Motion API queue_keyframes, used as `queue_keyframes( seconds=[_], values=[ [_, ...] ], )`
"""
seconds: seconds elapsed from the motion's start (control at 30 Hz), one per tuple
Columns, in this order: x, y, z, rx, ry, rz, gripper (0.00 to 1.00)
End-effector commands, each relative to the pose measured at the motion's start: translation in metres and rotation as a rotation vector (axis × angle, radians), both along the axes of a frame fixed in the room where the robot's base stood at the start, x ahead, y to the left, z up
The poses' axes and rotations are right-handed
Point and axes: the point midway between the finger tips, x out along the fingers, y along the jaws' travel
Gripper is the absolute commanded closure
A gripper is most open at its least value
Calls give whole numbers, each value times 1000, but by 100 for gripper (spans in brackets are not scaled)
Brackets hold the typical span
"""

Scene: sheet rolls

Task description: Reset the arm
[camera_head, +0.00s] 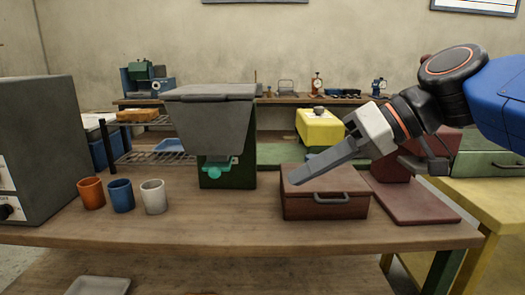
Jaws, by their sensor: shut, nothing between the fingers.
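My gripper (312,172) is in the right half of the view, at the end of my blue and black arm, which reaches in from the right edge. Its long grey fingers are together and empty. They point down and to the left, above a reddish-brown box (325,207) with a grey handle on its front. The box lid looks closed. From this view I cannot tell how far the fingertips are above the lid.
An orange cup (92,193), a blue cup (121,195) and a white cup (153,197) stand on the wooden table (230,231). A grey-topped machine (211,130) stands left of the box, and a grey cabinet (38,145) at far left. The table front is clear.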

Motion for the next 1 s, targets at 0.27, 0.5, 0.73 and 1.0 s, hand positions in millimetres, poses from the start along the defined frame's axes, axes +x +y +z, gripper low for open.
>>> queue_keyframes(
  seconds=[0.27,0.5,0.73,1.0],
  values=[
    [-12,-92,-145,-295,143,-373,100],
    [-36,-175,-244,-516,171,-655,100],
    [-49,-211,-280,-606,152,-773,100],
    [-50,-213,-282,-612,150,-779,100]
  ],
)
